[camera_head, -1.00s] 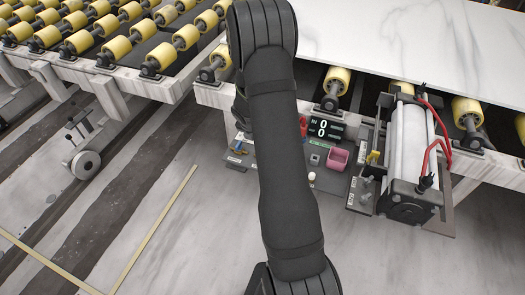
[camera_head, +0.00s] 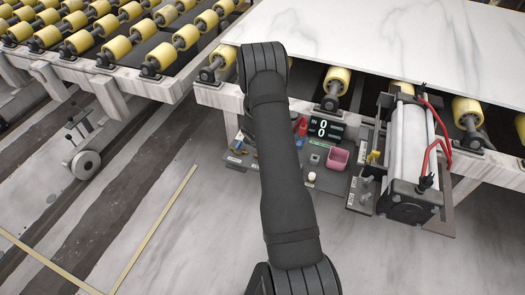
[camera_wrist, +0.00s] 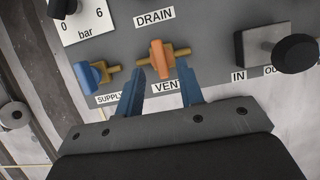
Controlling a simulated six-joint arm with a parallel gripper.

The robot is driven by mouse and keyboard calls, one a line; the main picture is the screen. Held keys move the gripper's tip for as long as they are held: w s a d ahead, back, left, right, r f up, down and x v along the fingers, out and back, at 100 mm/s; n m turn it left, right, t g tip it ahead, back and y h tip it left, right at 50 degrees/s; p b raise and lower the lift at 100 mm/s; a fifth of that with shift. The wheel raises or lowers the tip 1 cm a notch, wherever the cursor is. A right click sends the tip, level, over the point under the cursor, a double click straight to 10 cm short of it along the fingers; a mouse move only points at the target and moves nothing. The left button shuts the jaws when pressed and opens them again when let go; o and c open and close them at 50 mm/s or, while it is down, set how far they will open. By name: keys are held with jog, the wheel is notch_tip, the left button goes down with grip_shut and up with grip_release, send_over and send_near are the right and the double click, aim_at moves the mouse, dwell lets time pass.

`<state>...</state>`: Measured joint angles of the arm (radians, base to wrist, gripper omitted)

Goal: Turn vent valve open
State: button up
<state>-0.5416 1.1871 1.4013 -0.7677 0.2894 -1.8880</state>
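The vent valve (camera_wrist: 160,54) has an orange handle on a brass body, above a "VENT" label that my finger partly covers, in the wrist view. The handle points roughly along the view's vertical, across the brass pipe stubs. My gripper (camera_wrist: 160,68) is open, with one blue finger on each side of the lower part of the handle. I cannot tell whether either finger touches it. In the head view my arm hides the gripper and the vent valve.
The supply valve (camera_wrist: 88,77), with a blue handle, is close to the left finger. A block with a black knob (camera_wrist: 295,52) stands at right, beside the "IN" label. The grey panel (camera_head: 330,182) also carries a pink bin (camera_head: 338,157) and a display (camera_head: 322,128).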

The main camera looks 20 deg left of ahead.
jog(key=shift+x, duration=1.75)
jog(key=shift+c, duration=0.2)
grip_shut()
